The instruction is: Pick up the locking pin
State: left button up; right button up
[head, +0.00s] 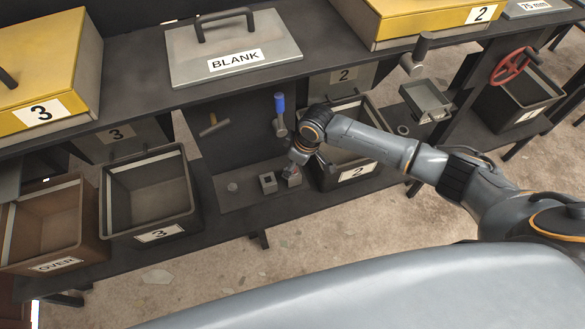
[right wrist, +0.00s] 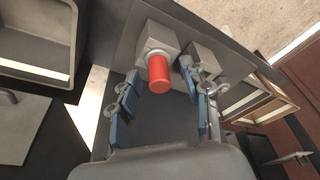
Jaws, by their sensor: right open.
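The locking pin appears to be the red cylinder (right wrist: 159,72) in the right wrist view. It stands out of a grey block (right wrist: 152,38) with a pale collar at its base. My right gripper (right wrist: 163,100) is open, its blue-padded fingers on either side of the pin's line, with no clear contact. In the head view my right gripper (head: 297,158) points down over the block on the lower shelf and hides most of the pin. A second grey block (head: 268,182) with a square hole stands just left of it. My left gripper is not in view.
A blue-handled lever (head: 279,104) rises close behind my right gripper. Bin 2 (head: 352,172) stands close on the right, bin 3 (head: 150,236) and the OVER bin (head: 45,266) on the left. The BLANK plate (head: 185,72) lies on the upper shelf above.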

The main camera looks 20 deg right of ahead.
grip_shut()
jog(key=shift+r, duration=0.2)
jog(key=shift+r, duration=0.2)
notch_tip(320, 180, up, 6)
jog(key=shift+s+r+b, duration=0.15)
jog(key=shift+b, duration=0.7)
jog(key=s+b, duration=0.3)
jog(key=s, duration=1.4)
jog(key=shift+s+d, duration=0.3)
jog(key=shift+s, duration=0.05)
